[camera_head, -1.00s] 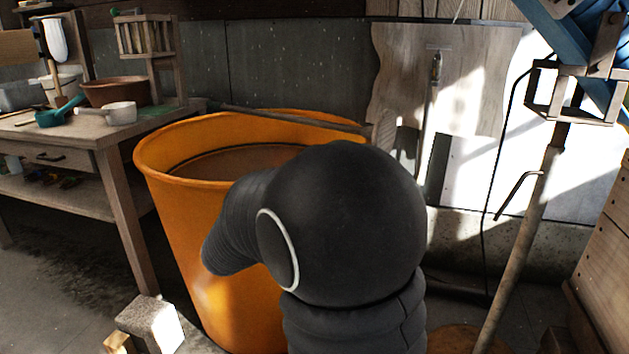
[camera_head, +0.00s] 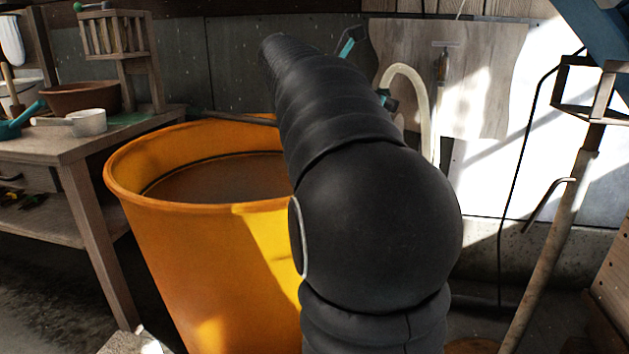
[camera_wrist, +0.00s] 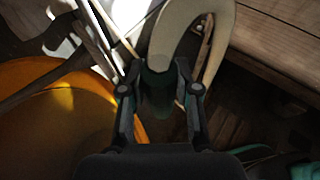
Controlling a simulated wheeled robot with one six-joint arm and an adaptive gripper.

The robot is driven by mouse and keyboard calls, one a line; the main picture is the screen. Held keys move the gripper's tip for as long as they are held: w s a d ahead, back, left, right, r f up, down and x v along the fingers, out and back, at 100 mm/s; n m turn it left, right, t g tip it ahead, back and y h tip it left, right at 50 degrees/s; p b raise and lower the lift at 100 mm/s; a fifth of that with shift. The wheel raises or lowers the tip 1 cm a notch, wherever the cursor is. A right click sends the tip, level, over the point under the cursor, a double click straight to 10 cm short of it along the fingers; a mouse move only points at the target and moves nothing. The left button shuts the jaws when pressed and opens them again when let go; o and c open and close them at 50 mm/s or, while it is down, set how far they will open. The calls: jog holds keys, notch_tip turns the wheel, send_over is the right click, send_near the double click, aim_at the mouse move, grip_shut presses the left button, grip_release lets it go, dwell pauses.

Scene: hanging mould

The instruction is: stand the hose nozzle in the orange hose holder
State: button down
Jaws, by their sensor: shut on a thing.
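The hose nozzle (camera_wrist: 157,92) is a dark green piece on the end of a cream hose, between my gripper's fingers in the wrist view. My gripper (camera_wrist: 158,80) is shut on it. The cream hose (camera_wrist: 177,22) arches over from the nozzle. In the head view the hose (camera_head: 411,72) loops up and hangs down right of my arm, which hides most of the gripper and nozzle. Small teal parts show beside the arm; I cannot tell what they belong to. I cannot pick out an orange hose holder apart from the large orange tub (camera_head: 225,260).
The tub also fills the left of the wrist view (camera_wrist: 45,125). A wooden bench (camera_head: 60,145) with pots stands left. A pole (camera_head: 545,250) leans at right, near a wooden crate (camera_head: 610,265). A pale board (camera_head: 490,75) is on the back wall.

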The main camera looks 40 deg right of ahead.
jog(key=w+a+f+b, duration=0.3)
jog(key=w+a+f, duration=0.3)
jog(key=w+f, duration=0.3)
jog(key=shift+a+f, duration=0.35)
jog(key=shift+f, duration=0.7)
jog(key=c, duration=0.8)
grip_release()
jog(key=shift+w+d, duration=0.1)
jog(key=shift+d, duration=0.05)
jog(key=shift+c, duration=0.2)
jog(key=p+v, duration=0.2)
jog(key=v, duration=1)
jog(key=shift+r+p, duration=0.25)
jog(key=shift+p, duration=0.05)
